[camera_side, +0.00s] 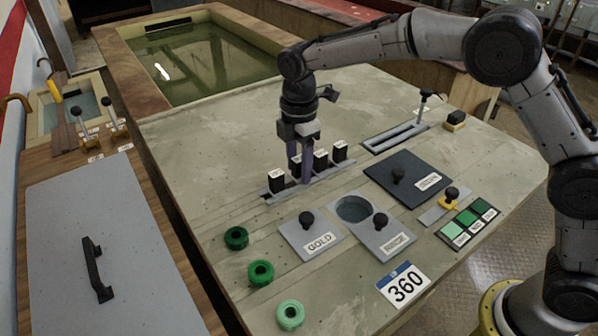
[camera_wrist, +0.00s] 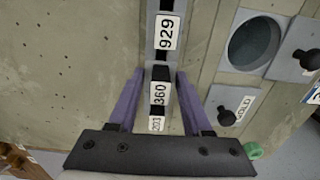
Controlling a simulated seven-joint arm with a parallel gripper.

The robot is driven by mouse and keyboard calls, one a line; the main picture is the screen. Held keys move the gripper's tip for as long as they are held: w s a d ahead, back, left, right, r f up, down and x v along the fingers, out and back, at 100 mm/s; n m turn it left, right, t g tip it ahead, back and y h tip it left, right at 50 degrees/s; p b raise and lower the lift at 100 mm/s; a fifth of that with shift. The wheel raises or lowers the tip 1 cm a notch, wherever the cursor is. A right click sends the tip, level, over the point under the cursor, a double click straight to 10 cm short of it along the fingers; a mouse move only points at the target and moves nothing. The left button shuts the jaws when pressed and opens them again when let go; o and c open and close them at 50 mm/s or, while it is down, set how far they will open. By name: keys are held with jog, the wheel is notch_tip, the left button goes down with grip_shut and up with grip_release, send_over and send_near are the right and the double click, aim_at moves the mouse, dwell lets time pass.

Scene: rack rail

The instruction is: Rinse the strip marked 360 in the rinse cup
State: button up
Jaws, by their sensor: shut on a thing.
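The strip marked 360 (camera_wrist: 159,94) is in line with the other strips in the rack rail (camera_side: 325,178), its black-topped head between my purple fingers. My gripper (camera_side: 306,178) points straight down at the rail and is shut on this strip; the wrist view shows a finger on each side of it (camera_wrist: 160,75). In the side view the fingers partly hide it. I cannot tell whether it is lifted at all. The rinse cup (camera_side: 353,209) is an open round hole, nearer the camera than the rail. Its lid marked RINSE (camera_side: 380,239) lies beside it, to the right.
Strips marked 929 (camera_wrist: 166,32) and 203 (camera_wrist: 156,124) flank the held one. The GOLD lid (camera_side: 311,236) and a dark lidded plate (camera_side: 408,172) lie near the cup. A 360 card (camera_side: 404,286), green swatches (camera_side: 468,223) and green rings (camera_side: 261,272) are towards the front.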

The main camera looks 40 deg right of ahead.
jog(key=shift+r, duration=5)
jog(key=shift+s+d+r, duration=0.15)
jog(key=shift+s, duration=0.2)
jog(key=s+d, duration=0.4)
jog(key=s, duration=0.7)
jog(key=shift+s+d+r, duration=0.15)
jog(key=shift+s+r, duration=0.2)
jog(key=shift+s, duration=0.05)
jog(key=shift+f, duration=0.1)
